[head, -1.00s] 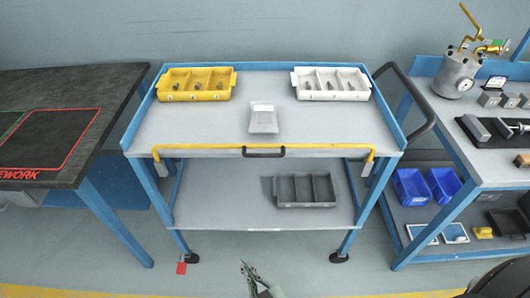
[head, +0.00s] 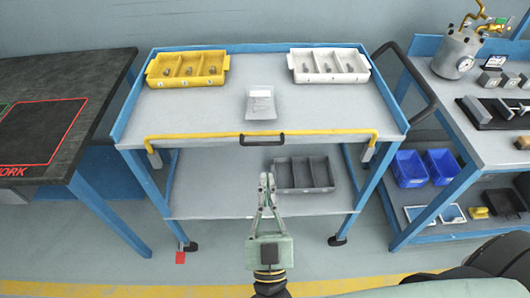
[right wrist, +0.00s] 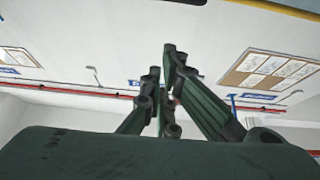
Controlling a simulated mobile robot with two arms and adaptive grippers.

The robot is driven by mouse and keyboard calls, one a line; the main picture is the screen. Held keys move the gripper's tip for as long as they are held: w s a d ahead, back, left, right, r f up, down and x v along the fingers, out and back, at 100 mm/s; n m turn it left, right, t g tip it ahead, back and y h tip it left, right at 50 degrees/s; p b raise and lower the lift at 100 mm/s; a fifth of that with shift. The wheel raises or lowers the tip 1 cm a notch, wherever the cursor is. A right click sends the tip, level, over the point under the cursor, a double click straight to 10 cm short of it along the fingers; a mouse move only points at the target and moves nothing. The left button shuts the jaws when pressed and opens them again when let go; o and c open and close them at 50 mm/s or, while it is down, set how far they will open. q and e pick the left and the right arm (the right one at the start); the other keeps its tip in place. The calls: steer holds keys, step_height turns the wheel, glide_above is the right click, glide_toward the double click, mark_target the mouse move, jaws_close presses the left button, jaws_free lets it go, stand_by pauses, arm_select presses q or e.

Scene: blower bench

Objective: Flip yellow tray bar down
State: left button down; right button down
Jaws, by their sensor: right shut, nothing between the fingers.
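The yellow tray bar (head: 205,140) runs along the front edge of the blue-framed cart, with a black handle (head: 262,140) at its middle. It stands level with the cart's upper shelf (head: 200,114). My right gripper (head: 267,177) is shut and empty, in front of the cart and below the handle in the picture, apart from the bar. In the right wrist view its fingers (right wrist: 170,75) point up, and a yellow strip (right wrist: 280,8) crosses the top right corner. My left gripper is not in view.
A yellow bin (head: 187,82), a white bin (head: 328,79) and a clear scoop-like tray (head: 261,104) are on the upper shelf. A grey bin (head: 304,188) is on the lower shelf. A dark table (head: 90,70) stands left, another bench (head: 460,130) right.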

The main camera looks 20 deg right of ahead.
steer(key=p+x, duration=0.3)
steer(key=x, duration=0.6)
steer(key=shift+w+d+f+b, duration=0.1)
steer(key=shift+w+f+b, duration=0.25)
steer(key=shift+f, duration=0.5)
steer(key=shift+w+d+f+b, duration=0.1)
steer(key=shift+w+f, duration=0.3)
steer(key=shift+f, duration=0.5)
step_height(320, 180, down, 6)
steer(key=b, duration=0.3)
steer(key=shift+r, duration=0.3)
